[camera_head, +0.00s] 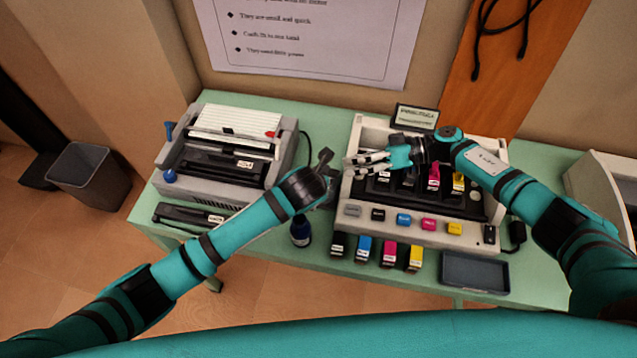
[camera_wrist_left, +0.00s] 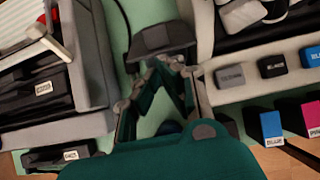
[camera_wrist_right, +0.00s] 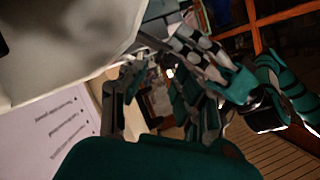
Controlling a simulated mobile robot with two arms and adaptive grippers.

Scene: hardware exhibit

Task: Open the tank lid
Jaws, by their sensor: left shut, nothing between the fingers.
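The pale machine (camera_head: 343,205) on the right half of the table has a dark open bay with magenta (camera_head: 433,180) and yellow (camera_head: 458,183) pieces upright in it. A row of labelled coloured blocks, including a blue one (camera_head: 404,219), runs along its front; a grey one (camera_wrist_left: 240,75) and a black one (camera_wrist_left: 272,66) show in the left wrist view. I cannot tell which part is the tank lid. My right gripper (camera_head: 364,160) is over the bay's left part, its striped fingers hiding some of it; its opening is unclear. My left gripper (camera_head: 325,160) is shut and empty, left of the machine.
A grey machine with a blue knob (camera_head: 170,176) stands at the left. A dark bottle (camera_head: 300,232), several small cartridges such as a blue one (camera_head: 363,248), and a dark tray (camera_head: 474,272) stand along the front. A sign (camera_head: 415,117) stands behind. A bin (camera_head: 82,178) is on the floor.

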